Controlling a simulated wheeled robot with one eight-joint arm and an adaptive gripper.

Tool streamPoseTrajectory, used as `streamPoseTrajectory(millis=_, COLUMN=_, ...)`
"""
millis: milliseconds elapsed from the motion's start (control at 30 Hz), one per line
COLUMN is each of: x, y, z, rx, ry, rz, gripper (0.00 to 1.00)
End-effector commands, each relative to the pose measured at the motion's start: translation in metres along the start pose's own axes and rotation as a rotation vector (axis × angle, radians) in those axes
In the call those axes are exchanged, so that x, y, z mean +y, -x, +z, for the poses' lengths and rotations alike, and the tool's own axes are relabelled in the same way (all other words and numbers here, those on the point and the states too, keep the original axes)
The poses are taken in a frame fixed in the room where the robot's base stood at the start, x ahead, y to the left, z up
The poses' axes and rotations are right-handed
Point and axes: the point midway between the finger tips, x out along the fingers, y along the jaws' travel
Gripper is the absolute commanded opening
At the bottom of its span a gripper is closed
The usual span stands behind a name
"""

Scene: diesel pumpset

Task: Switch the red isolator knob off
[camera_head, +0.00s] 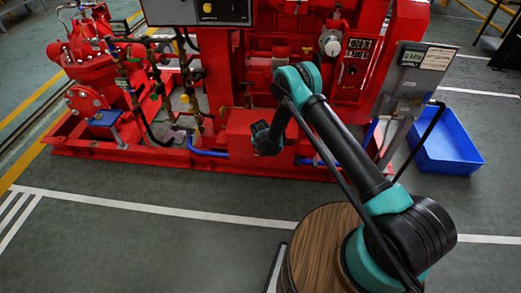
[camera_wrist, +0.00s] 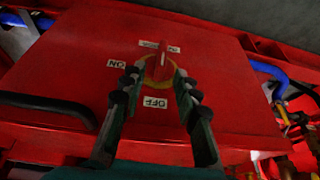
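The red isolator knob (camera_wrist: 161,66) sits on a yellow ring on the face of a red box (camera_wrist: 225,75) in the wrist view. Its raised handle points up in the picture, towards a small label (camera_wrist: 153,44) too small to read. An ON label (camera_wrist: 117,63) is left of the knob and an OFF label (camera_wrist: 155,102) is below it. My gripper (camera_wrist: 157,75) is open, one finger on each side of the knob's lower part. I cannot tell whether they touch it. In the head view my gripper (camera_head: 261,137) is at the red box (camera_head: 235,125), and the knob is hidden.
A black handle (camera_wrist: 50,108) is on the box's left in the wrist view. Blue pipes (camera_wrist: 268,70) run beside the box. In the head view, a grey panel on a stand (camera_head: 413,75) and a blue bin (camera_head: 450,145) stand right. The grey floor in front is clear.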

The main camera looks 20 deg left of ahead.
Motion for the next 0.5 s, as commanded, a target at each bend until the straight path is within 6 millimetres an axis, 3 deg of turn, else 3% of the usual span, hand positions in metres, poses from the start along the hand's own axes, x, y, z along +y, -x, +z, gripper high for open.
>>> streamPoseTrajectory(millis=300, x=0.000, y=0.058, z=0.000, rx=0.000, ry=0.001, rz=0.000, gripper=0.31)
streamPoseTrajectory(millis=500, x=0.000, y=0.081, z=0.000, rx=0.000, ry=0.000, rz=0.000, gripper=0.31)
